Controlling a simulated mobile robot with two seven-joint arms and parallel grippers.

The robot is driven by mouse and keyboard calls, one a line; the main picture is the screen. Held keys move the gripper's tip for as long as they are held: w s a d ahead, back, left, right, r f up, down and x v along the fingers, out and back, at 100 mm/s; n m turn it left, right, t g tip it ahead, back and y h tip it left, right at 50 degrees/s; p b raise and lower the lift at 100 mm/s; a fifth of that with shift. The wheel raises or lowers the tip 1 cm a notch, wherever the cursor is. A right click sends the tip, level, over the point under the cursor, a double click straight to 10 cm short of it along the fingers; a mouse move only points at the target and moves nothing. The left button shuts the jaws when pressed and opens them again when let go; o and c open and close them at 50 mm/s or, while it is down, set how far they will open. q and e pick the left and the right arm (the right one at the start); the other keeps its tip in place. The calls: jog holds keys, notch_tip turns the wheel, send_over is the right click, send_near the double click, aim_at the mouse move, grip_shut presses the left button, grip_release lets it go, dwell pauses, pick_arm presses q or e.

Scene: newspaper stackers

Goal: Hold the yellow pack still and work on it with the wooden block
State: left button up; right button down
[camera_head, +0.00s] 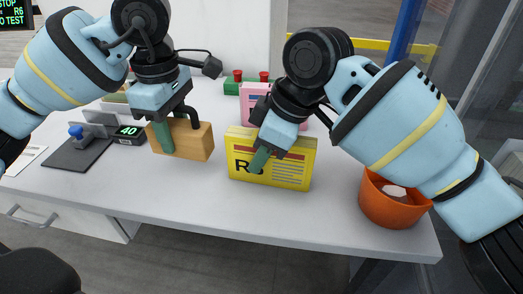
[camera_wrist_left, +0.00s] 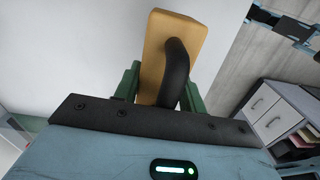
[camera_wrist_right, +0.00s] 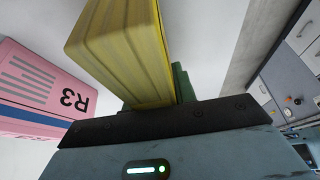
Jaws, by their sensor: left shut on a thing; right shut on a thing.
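The yellow pack (camera_head: 295,172) stands upright at the middle of the white table, its printed front towards me. My right gripper (camera_head: 266,146) is shut on it from above, one finger across the front and partly covering its lettering. The right wrist view shows the pack's edge (camera_wrist_right: 125,50) between the fingers. The wooden block (camera_head: 197,143) has a black curved handle. My left gripper (camera_head: 170,132) is shut on the block, left of the pack with a small gap between them. The left wrist view shows the block (camera_wrist_left: 157,40) and handle. I cannot tell whether the block touches the table.
A pink pack (camera_wrist_right: 35,90) stands just behind the yellow one, partly hidden in the head view. An orange bowl (camera_head: 392,212) with something white inside is at the right. A scale (camera_head: 75,155) reading 40 is at the left.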

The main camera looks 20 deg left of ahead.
pick_arm(q)
jog(key=shift+r, duration=1.7)
pick_arm(e)
jog(key=c, duration=1)
grip_release()
jog(key=shift+c, duration=0.2)
jog(key=v, duration=1.2)
jog(key=shift+r, duration=0.1)
